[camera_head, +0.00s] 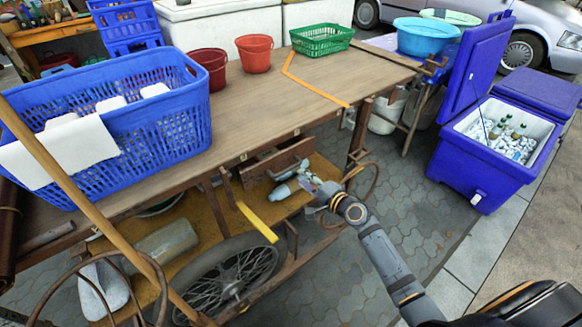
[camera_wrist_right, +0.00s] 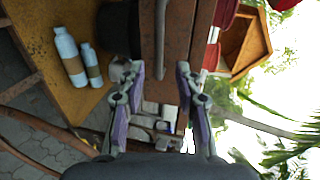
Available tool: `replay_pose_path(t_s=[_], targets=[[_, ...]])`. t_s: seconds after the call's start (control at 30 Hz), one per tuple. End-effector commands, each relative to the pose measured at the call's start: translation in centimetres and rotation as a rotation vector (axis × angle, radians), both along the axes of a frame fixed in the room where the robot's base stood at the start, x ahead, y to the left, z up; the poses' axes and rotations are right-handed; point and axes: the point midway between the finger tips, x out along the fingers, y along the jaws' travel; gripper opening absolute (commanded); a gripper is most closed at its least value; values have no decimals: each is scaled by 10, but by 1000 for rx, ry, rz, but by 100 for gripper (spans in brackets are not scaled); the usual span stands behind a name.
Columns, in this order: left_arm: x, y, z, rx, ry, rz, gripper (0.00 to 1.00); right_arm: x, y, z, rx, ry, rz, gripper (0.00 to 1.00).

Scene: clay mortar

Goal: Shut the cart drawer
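The brown wooden cart drawer (camera_head: 276,161) sits under the front edge of the cart top (camera_head: 270,108). It sticks out a little, with a dark gap behind its front. In the right wrist view the drawer front (camera_wrist_right: 178,45) runs upright through the middle, with a grey bar handle (camera_wrist_right: 160,38) on it. My right gripper (camera_head: 312,190) is in front of the cart, just below and right of the drawer. In the wrist view this gripper (camera_wrist_right: 158,82) is open, its fingers apart on either side of the handle's line. Contact cannot be told. My left gripper is not in view.
A blue basket (camera_head: 165,125), red buckets (camera_head: 254,55) and a green basket (camera_head: 321,40) are on top. A blue cooler (camera_head: 465,165) stands right; paving between is clear.

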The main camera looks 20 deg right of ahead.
Motion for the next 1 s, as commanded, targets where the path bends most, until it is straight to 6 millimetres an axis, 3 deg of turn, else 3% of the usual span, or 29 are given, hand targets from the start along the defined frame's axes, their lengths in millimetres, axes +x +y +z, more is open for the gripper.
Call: replay_pose_path(t_s=[0.2, 0.4, 0.77, 1.0], targets=[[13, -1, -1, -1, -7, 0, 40, 45, 16, -11, 2, -4, -1, 34], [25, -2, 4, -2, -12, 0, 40, 74, 27, -17, 1, -3, -2, 34], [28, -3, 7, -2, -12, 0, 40, 83, 30, -18, -2, -2, -2, 34], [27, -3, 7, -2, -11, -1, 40, 83, 30, -18, -2, -2, -2, 6]])
